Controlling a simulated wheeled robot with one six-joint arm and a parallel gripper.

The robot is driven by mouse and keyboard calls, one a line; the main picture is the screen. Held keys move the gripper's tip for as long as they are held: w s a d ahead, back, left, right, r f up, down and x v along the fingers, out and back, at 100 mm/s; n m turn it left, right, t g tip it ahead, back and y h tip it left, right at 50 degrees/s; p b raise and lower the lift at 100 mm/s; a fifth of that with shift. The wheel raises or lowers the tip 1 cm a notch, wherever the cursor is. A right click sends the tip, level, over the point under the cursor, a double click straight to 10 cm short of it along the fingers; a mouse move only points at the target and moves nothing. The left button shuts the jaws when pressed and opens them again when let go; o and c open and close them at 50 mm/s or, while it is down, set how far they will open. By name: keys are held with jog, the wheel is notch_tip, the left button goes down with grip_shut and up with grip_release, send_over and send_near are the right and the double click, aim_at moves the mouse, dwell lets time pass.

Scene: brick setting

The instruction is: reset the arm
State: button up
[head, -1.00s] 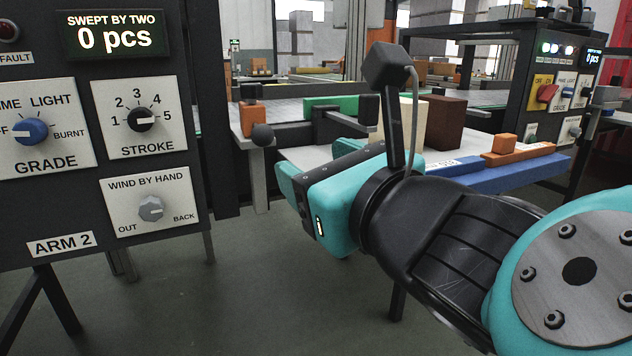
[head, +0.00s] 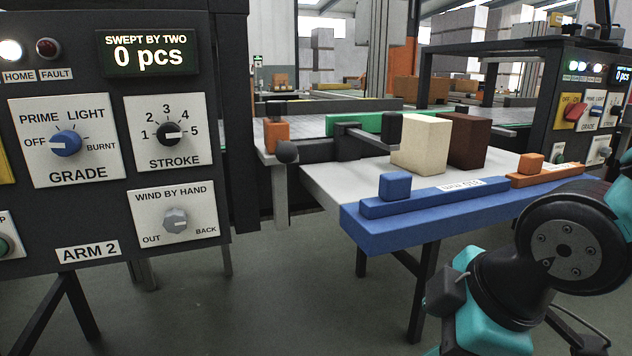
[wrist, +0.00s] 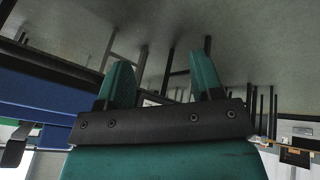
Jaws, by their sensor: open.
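The ARM 2 panel (head: 122,185) stands at left in the head view. Its HOME lamp (head: 10,50) glows white; its red FAULT lamp (head: 47,47) looks dark. The display (head: 148,53) reads 0 pcs. Below are a blue GRADE knob (head: 65,143), a black STROKE knob (head: 171,133) and a grey WIND BY HAND knob (head: 175,219). A black bar with a block-like end (head: 391,130) reaches over the table beside a cream block (head: 421,145). My gripper hangs low at the head view's lower right, fingertips out of that view; the wrist view shows its teal fingers (wrist: 163,82) apart and empty.
A pale table (head: 335,178) with a blue front edge (head: 450,215) stands right of the panel. It bears a brown block (head: 468,140) behind the cream one. Another control panel (head: 585,105) stands at the back right. Grey floor (head: 270,310) is clear between panel and table.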

jog(key=s+d+r+m+g+y, duration=0.1)
jog(key=s+m+g, duration=0.3)
jog(key=s+m, duration=0.35)
notch_tip(320, 180, up, 34)
jog(key=p, duration=3.4)
jog(key=shift+w+r, duration=0.2)
jog(key=shift+w, duration=0.2)
jog(key=shift+d+m, duration=0.1)
jog(key=shift+m, duration=0.15)
